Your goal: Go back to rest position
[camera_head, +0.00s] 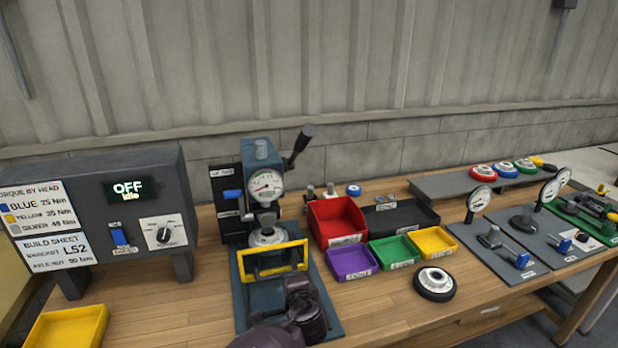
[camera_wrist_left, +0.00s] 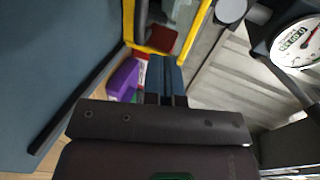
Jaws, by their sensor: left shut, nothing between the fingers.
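My left gripper (camera_head: 297,283) is low in the head view, over the teal base of the press (camera_head: 262,185), just in front of its yellow guard frame (camera_head: 272,258). In the left wrist view my left gripper (camera_wrist_left: 166,68) has its blue fingers together with nothing between them, and the yellow frame (camera_wrist_left: 188,48) shows beyond the tips. I cannot tell whether they touch the frame. The press has a round dial gauge (camera_head: 265,186) and a raised black lever. My right gripper is in neither view.
Right of the press are a red bin (camera_head: 337,221), purple, green and yellow trays, and a round hub (camera_head: 435,283). Gauge stands (camera_head: 480,200) are farther right. The front bench middle is clear.

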